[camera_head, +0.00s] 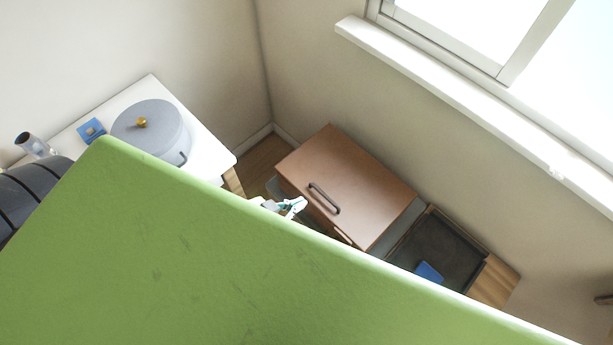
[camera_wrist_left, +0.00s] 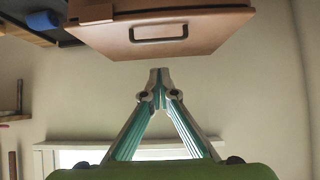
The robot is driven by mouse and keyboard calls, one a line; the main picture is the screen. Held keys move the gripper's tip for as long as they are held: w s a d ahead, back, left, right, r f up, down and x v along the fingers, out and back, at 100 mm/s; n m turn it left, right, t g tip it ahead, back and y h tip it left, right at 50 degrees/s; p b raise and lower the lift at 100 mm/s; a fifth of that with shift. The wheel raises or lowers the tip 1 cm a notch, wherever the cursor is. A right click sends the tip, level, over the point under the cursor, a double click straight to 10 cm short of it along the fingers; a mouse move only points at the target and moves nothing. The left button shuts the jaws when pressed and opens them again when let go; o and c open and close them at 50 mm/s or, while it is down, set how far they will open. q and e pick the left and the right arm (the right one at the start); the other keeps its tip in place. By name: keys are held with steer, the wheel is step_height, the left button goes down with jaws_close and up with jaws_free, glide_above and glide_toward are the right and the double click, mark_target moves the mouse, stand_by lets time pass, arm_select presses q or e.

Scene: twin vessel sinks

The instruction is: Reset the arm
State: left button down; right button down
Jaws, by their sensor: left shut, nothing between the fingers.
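My left gripper (camera_head: 291,206) shows only in part in the head view, as small white and teal fingers past the edge of a large green surface. In the left wrist view its two teal-sided fingers meet at their tips (camera_wrist_left: 159,74), shut and empty. A brown box with a dark handle (camera_head: 372,190) is close to the gripper in the head view. In the left wrist view the brown box (camera_wrist_left: 200,38) is at the top, with a visible gap from the fingertips. My right gripper is in neither view.
A white counter (camera_head: 208,148) at left holds a grey lidded pot (camera_head: 165,122), a blue item (camera_head: 91,131) and a clear cylinder (camera_head: 35,146). A dark tray (camera_head: 440,245) with a blue object (camera_head: 429,271) lies right of the box. A window sill (camera_head: 450,90) runs along the wall.

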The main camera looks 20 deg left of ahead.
arm_select(q)
steer(key=shift+s+a+r, duration=0.1)
steer(key=shift+s+r, duration=0.2)
steer(key=shift+s, duration=0.05)
steer(key=s+a+f+n+g+y, duration=0.1)
steer(key=s+a+f+g, duration=0.1)
steer(key=s+f, duration=0.5)
steer(key=s+a+f+g+y, duration=0.15)
steer(key=s+f, duration=0.25)
steer(key=f, duration=0.8)
steer(key=s+a+f+n+g+y, duration=0.1)
steer(key=s+a+f+g, duration=0.15)
steer(key=s+f, duration=0.45)
steer(key=s+f+g, duration=0.2)
steer(key=s+f, duration=0.5)
steer(key=s, duration=0.2)
steer(key=shift+d+f+g, duration=0.15)
steer(key=shift+f+g, duration=0.25)
